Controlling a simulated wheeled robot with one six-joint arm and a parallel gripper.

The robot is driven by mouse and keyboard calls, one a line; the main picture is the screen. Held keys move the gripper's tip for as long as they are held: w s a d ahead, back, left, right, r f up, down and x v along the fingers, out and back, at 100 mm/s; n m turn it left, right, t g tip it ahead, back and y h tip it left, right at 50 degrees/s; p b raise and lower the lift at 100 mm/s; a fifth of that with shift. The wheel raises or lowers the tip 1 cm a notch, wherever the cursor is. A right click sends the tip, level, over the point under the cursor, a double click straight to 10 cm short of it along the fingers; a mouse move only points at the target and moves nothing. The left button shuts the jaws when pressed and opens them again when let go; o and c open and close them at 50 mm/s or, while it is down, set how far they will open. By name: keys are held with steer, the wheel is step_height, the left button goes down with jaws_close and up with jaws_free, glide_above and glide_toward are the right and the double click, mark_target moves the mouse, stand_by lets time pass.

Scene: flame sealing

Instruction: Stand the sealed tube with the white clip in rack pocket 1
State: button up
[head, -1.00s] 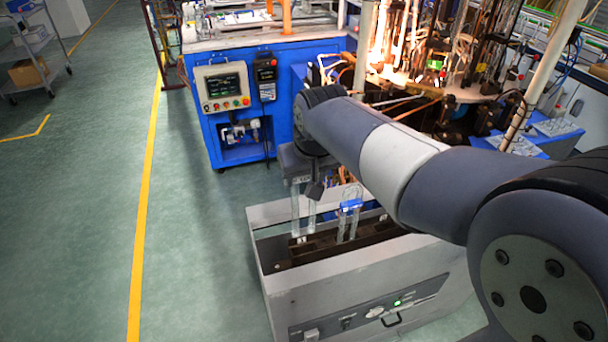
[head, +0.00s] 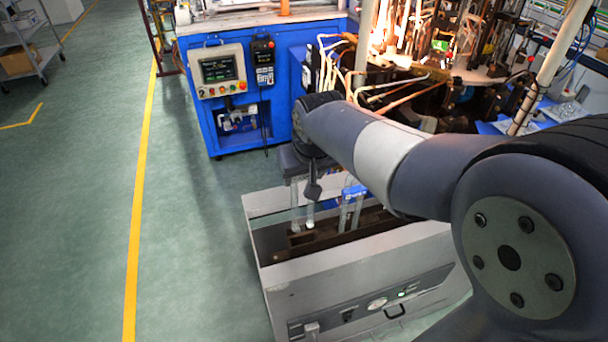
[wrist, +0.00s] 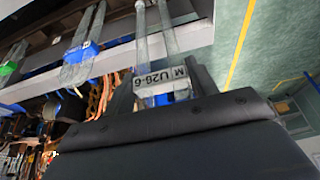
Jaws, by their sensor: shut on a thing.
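My gripper (wrist: 157,92) is shut on the upper end of a clear glass tube (wrist: 170,35) with two legs. Its white clip (wrist: 160,80), marked "M U26-6", sits between the fingers. In the head view the tube (head: 296,208) hangs upright, legs down, over the left part of the dark brown rack (head: 335,240) inside a grey box. I cannot tell whether its feet touch the rack or which pocket they are over. A second tube with a blue clip (head: 354,190) stands to its right; this blue clip also shows in the wrist view (wrist: 82,48).
The grey box (head: 360,277) has raised walls around the rack. A green clip (wrist: 8,67) shows at the wrist view's left edge. A blue machine (head: 225,100) with a control panel stands behind.

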step_height(320, 180, down, 10)
steer(key=b, duration=0.7)
steer(key=shift+r, duration=0.25)
stand_by(0.6)
steer(key=o, duration=1.3)
steer(key=shift+o, duration=0.2)
steer(key=v, duration=1.1)
steer(key=shift+f, duration=0.15)
